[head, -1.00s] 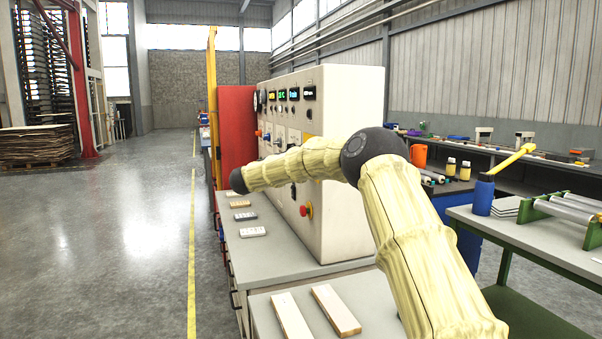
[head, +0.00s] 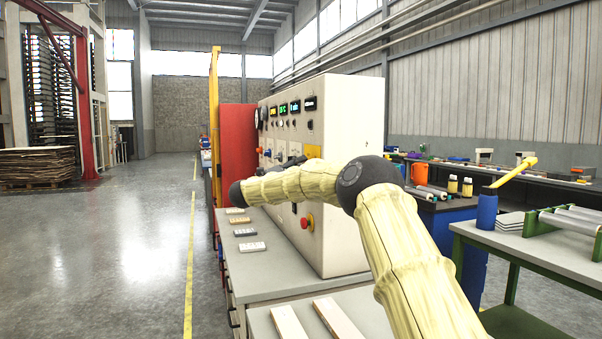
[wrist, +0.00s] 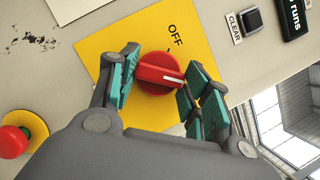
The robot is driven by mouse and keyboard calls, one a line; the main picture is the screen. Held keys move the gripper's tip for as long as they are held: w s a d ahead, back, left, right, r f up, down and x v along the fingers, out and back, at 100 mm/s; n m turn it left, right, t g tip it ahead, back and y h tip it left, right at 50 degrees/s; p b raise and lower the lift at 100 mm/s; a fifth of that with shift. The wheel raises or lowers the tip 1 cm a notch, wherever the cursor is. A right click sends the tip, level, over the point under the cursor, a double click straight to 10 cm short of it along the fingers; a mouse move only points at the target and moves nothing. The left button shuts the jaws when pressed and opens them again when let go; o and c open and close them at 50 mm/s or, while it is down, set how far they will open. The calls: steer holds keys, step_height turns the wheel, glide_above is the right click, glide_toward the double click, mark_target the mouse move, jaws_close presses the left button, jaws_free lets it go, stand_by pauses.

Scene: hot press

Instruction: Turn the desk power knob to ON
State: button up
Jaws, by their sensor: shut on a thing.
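The red power knob (wrist: 158,73) sits on a yellow plate (wrist: 100,45) on the cabinet face in the wrist view. The OFF label (wrist: 175,35) with a short tick is above the knob. The knob's white pointer line is aimed right, away from the OFF tick. No ON label shows; my right finger covers part of the plate. My gripper (wrist: 162,80) has its teal fingers on either side of the knob and is shut on it. In the head view my arm reaches to the cabinet's face, and its bent links hide the knob.
The cream control cabinet (head: 340,200) stands on a grey desk (head: 265,275). A red emergency button (wrist: 14,141) is left of the plate; a CLEAR button (wrist: 252,19) is upper right. Small sample blocks (head: 250,246) lie along the desk. The floor (head: 120,260) at left is clear.

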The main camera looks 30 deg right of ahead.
steer(key=shift+a, duration=0.15)
steer(key=o, duration=1)
steer(key=shift+a, duration=0.1)
steer(key=v, duration=1.1)
steer(key=shift+a+f, duration=0.25)
